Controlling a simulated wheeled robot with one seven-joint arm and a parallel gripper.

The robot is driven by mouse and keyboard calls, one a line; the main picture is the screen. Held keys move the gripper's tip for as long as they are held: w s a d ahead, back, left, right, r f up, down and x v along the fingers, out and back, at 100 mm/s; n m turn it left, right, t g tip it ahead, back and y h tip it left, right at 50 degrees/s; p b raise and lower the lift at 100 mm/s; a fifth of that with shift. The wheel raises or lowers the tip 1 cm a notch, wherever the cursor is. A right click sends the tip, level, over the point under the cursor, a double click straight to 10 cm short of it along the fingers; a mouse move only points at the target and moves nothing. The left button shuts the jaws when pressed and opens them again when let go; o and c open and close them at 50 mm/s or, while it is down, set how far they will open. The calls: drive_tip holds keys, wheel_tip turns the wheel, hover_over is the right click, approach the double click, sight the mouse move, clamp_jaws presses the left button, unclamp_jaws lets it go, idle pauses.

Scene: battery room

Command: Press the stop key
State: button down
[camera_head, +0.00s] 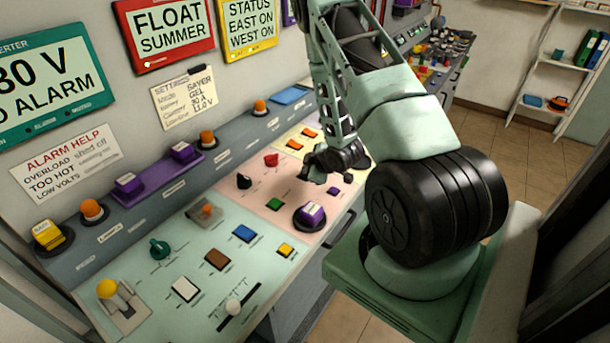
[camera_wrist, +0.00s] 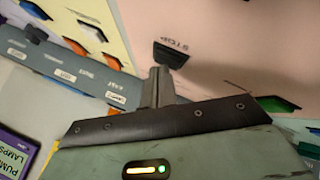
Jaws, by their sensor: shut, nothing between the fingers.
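My gripper (camera_head: 313,176) is over the pink panel in the head view, close to its surface. In the wrist view its narrow, dark fingertips (camera_wrist: 170,54) are together with nothing between them. The printed word STOP (camera_wrist: 172,43) shows on the pink panel just past the tips.
Near the gripper on the pink panel (camera_head: 283,183) are a red knob (camera_head: 271,160), a black knob (camera_head: 244,181), a green key (camera_head: 273,204) and a large purple button (camera_head: 311,214). A raised ledge with orange lamps (camera_head: 207,139) runs behind.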

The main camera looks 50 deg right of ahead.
drive_tip(key=shift+f, duration=0.25)
drive_tip(key=shift+r, duration=0.1)
idle(0.4)
drive_tip(key=shift+r+p, duration=0.35)
drive_tip(key=shift+r, duration=0.45)
drive_tip(key=shift+r+p, duration=1.65)
drive_tip(key=shift+r, duration=0.9)
drive_tip(key=shift+f, duration=0.1)
